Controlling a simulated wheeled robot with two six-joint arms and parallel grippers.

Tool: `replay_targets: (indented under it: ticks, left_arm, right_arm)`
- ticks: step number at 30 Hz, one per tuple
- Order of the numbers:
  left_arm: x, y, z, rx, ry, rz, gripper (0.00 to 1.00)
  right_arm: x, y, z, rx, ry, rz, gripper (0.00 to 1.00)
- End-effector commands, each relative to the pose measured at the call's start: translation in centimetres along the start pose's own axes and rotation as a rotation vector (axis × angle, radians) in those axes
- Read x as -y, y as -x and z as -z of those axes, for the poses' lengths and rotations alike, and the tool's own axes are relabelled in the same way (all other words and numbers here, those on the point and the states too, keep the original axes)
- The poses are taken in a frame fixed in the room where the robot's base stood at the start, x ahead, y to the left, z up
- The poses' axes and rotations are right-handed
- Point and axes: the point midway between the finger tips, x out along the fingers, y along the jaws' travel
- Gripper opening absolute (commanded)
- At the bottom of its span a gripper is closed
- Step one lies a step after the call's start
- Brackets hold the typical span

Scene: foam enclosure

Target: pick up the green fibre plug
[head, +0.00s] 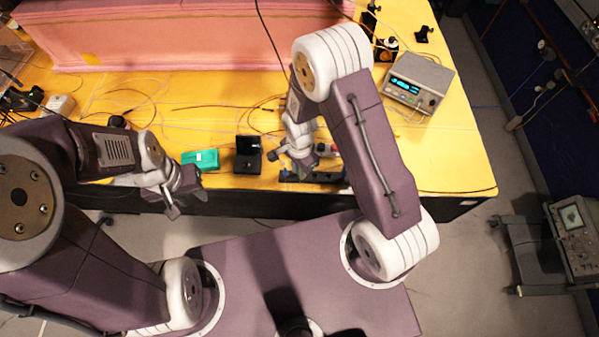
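I cannot make out a green fibre plug for certain; it may be too small or hidden. A green-teal box (201,160) lies near the front edge of the yellow table (455,150). My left gripper (188,203) hangs just in front of the table edge, below the green box in the picture, with its fingers apart and nothing seen between them. My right gripper (286,168) is over the table's front part, right of a black open box (248,155). Its fingers look apart, and I see nothing held. My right forearm hides part of the table.
A pink foam block (160,40) stands at the back. Thin cables (190,106) lie loose across the table. A grey instrument with a display (417,82) stands at the right. Small dark items lie beside my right gripper. An oscilloscope on a cart (578,222) stands right of the table.

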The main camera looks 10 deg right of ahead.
Motion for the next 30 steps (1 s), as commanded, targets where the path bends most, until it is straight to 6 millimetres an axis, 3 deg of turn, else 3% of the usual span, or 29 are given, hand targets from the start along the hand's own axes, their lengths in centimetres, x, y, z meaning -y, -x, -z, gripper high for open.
replay_targets:
  ticks: [11, 19, 30]
  left_arm:
    - [0.0, -0.1, 0.0, 0.000, 0.000, 0.000, 0.36]
    - [0.0, -1.1, -0.1, 0.000, 0.000, 0.000, 0.36]
    - [0.1, -2.5, -0.3, 0.000, 0.000, 0.000, 0.36]
  right_arm:
    - [0.1, 0.3, 0.0, 0.000, 0.000, 0.001, 0.00]
    - [0.1, 3.8, 0.0, -0.001, 0.000, 0.005, 0.00]
    - [-7.3, 9.0, 4.2, -0.002, -0.007, 0.004, 0.00]
